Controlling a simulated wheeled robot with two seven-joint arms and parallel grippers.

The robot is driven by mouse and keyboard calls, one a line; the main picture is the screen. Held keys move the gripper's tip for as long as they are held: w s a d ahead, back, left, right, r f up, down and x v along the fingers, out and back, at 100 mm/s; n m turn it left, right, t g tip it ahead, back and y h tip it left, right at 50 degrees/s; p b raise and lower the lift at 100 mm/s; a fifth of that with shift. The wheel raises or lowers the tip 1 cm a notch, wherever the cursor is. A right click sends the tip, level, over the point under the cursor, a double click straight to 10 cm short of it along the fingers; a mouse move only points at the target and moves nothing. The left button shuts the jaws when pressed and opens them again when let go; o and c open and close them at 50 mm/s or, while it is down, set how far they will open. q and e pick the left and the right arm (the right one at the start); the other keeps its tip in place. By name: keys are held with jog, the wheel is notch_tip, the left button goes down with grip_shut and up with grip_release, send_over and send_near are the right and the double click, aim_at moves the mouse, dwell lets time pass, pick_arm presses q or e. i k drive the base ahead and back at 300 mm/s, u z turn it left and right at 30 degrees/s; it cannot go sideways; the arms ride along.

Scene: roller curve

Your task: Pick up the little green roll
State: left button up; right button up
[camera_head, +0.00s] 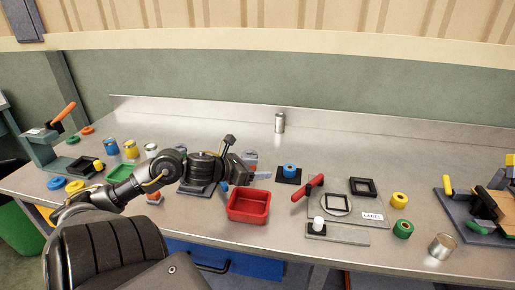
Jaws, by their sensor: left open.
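The little green roll (403,229) stands on the metal bench at the right, just below a yellow roll (399,200). It has a dark hole in its top. My left gripper (246,177) is open above the bench, behind the red bin and well to the left of the green roll. Nothing shows between its fingers, though they are small and partly hidden. My right gripper is not in view.
A red bin (248,217), a blue roll on a black plate (285,180), a red-handled tool (308,188) and a labelled plate (372,217) lie between gripper and roll. A metal cup (441,246) stands right of the roll. The back of the bench is mostly clear.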

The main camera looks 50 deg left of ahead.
aim_at(403, 229)
jog(key=k, duration=1)
